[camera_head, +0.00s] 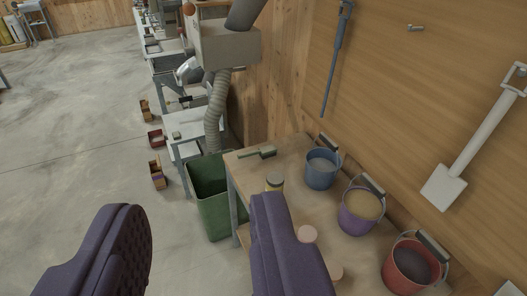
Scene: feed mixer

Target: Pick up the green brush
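A small green brush (257,153) lies near the far edge of a wooden table (240,167), its handle pointing left. My gripper (199,207) is open, with two wide-apart purple fingers at the bottom of the view. No object shows between the fingers; only floor and a bin appear beyond them. The brush is beyond the right finger, apart from it. The right finger hides part of the tabletop and of a jar on it.
A green bin (212,215) stands left of the table. Blue (320,170), purple (357,213) and red (408,268) buckets line the table's wall side. A jar (274,182) stands near the brush. A white shovel (470,150) hangs on the wall. Open floor lies left.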

